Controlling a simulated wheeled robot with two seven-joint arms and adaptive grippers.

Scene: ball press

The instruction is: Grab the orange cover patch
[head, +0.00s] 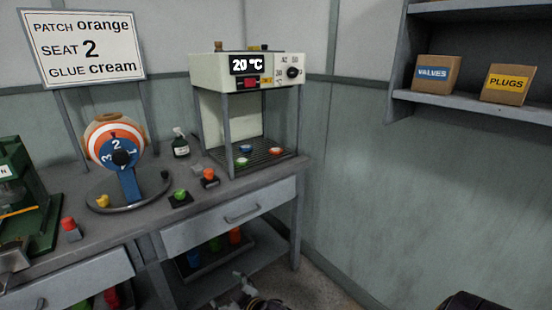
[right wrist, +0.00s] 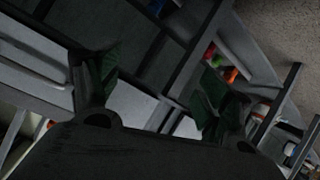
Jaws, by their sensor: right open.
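A small orange-red rimmed disc with a pale centre (head: 275,151), which looks like the orange cover patch, lies on the slatted rack (head: 262,162) under the white heater box (head: 247,72). My right gripper (head: 240,283) is low in front of the bench, below the drawer and well away from the discs. In the right wrist view its fingers (right wrist: 160,95) are spread with nothing between them. My left gripper is not in view.
A striped ball (head: 116,142) sits on a blue stand left of the rack. A small dark bottle (head: 180,145) and orange (head: 208,176) and green (head: 180,195) items stand between. The drawer (head: 240,212) is shut. A shelf with boxes (head: 437,73) hangs at right.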

